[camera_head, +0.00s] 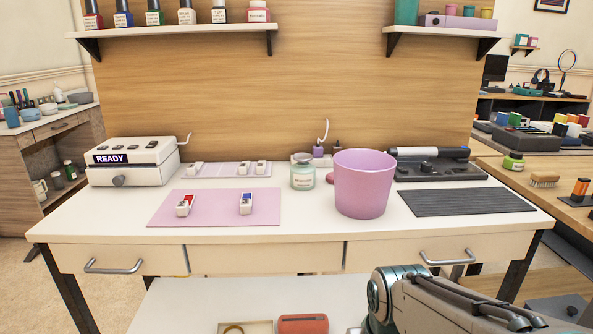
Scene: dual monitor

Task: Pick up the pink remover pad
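A small pink rounded object (330,178), possibly the pink remover pad, lies on the white table between a jar and a pink bucket. The bucket seems to hide part of it. The jar (302,177) is pale green with a label too small to read surely. The pink bucket (364,188) stands just right of the small pink object. Part of my arm shows at the lower right, in front of the table. My gripper's fingers cannot be made out.
A pink mat (215,217) holds two small white blocks. A white box marked READY (133,162) stands at the left. A dark ribbed mat (466,202) and a dark tray (440,172) with a cylindrical tool lie at the right. The table's (320,228) front strip is bare.

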